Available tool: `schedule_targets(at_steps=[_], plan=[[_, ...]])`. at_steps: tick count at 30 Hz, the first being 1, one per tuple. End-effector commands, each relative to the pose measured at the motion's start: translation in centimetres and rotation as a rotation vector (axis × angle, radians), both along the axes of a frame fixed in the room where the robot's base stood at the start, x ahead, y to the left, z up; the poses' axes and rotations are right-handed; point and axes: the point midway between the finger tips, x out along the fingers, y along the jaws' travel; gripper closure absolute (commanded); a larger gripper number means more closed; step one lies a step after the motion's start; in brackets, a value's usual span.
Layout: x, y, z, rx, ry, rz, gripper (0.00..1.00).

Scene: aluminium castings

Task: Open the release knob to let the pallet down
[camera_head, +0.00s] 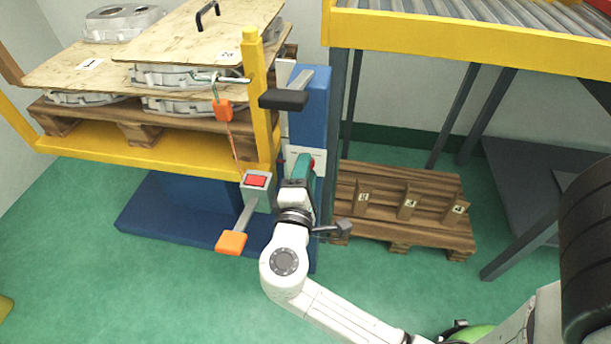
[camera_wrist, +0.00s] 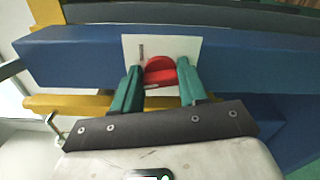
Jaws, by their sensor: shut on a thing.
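The red release knob (camera_wrist: 160,70) sits on a white plate (camera_wrist: 188,46) on the blue column, in the wrist view. My gripper (camera_wrist: 160,84) has its two green fingers on either side of the knob and is shut on it. In the head view my gripper (camera_head: 302,168) reaches up to the column and hides most of the knob. The loaded pallet (camera_head: 135,122) rests on a yellow frame (camera_head: 150,160) at the left, raised above a blue base. It carries grey castings (camera_head: 185,106) and plywood sheets (camera_head: 60,70).
A grey lever with an orange end (camera_head: 232,242) sticks out left of my wrist. A black-ended arm (camera_head: 284,99) juts from the blue column (camera_head: 310,110). An orange tag (camera_head: 223,110) hangs nearby. A roller conveyor (camera_head: 480,35) and another wooden pallet (camera_head: 400,232) stand at the right.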

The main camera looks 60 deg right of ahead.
Motion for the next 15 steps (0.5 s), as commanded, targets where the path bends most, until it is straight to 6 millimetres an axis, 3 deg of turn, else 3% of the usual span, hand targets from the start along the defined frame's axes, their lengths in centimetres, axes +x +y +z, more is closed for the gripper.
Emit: schedule_targets(at_steps=[15], plan=[[0.02,0.02,-0.87,0.17,-0.464,0.001,0.88]])
